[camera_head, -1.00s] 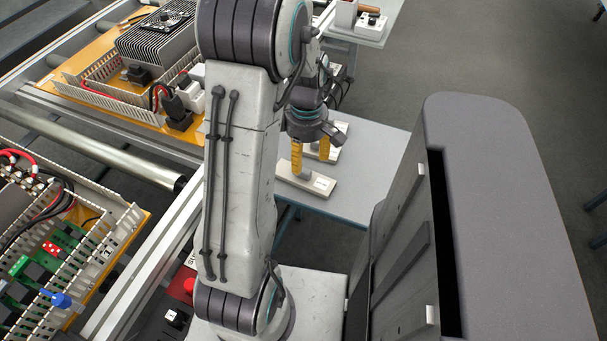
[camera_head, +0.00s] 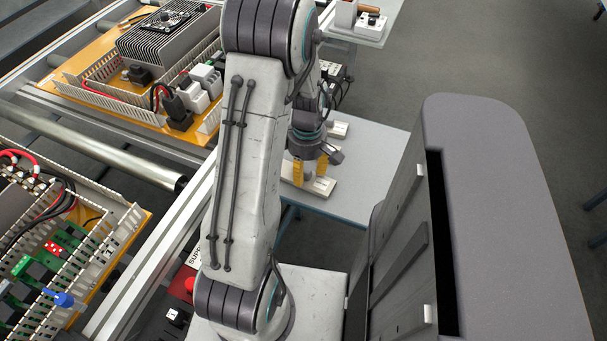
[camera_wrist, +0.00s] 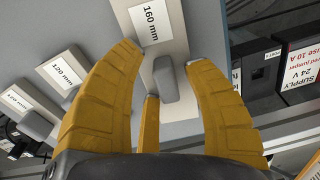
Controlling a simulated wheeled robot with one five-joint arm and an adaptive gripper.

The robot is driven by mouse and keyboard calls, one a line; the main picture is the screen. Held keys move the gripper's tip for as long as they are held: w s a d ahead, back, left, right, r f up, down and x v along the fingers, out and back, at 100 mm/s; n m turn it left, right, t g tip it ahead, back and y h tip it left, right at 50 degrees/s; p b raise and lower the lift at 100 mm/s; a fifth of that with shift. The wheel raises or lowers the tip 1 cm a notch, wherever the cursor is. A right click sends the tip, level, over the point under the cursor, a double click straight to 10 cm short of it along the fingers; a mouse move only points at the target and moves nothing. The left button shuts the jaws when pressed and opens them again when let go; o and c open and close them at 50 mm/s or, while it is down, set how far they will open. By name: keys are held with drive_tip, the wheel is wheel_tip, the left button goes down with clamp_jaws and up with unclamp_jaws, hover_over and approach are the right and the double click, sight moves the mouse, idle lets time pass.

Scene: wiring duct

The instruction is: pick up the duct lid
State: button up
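Three pale holders with white labels show in the wrist view. The one reading "160 mm" (camera_wrist: 152,22) bears a grey upright piece (camera_wrist: 165,80), which may be a duct lid seen end-on. Similar grey pieces stand at the "120 mm" holder (camera_wrist: 62,68) and at the leftmost holder (camera_wrist: 18,98), whose label is hard to read. My gripper (camera_wrist: 166,58) is open, its yellow fingers on both sides of the grey piece at "160 mm", with gaps showing. It also shows in the head view (camera_head: 311,168), pointing down over the side table. The lid's lower part is hidden.
The side table (camera_head: 370,150) has a bare area right of my gripper. Wired panels with slotted ducts (camera_head: 120,225) stand at the left.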

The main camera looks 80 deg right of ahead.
clamp_jaws()
drive_tip(key=shift+r, duration=0.1)
idle(0.3)
